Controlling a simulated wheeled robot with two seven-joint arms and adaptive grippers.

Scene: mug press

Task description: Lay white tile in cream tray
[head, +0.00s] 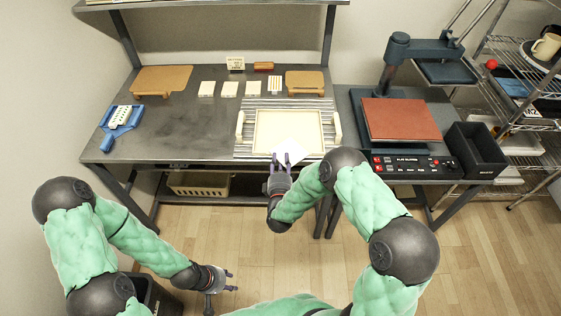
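The cream tray (259,131) lies on a slatted mat at the front right of the grey workbench. A white tile (296,150), turned like a diamond, overlaps the tray's front right part in the picture. The height of the tile above the tray cannot be told. My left gripper (229,280) is open and empty, low at the lower left, over the floor and away from the bench.
Several small white pieces (230,89) lie at the back of the bench. The press (401,119) with a red-brown plate and a black bin (475,149) stand right. The bench's left middle is clear.

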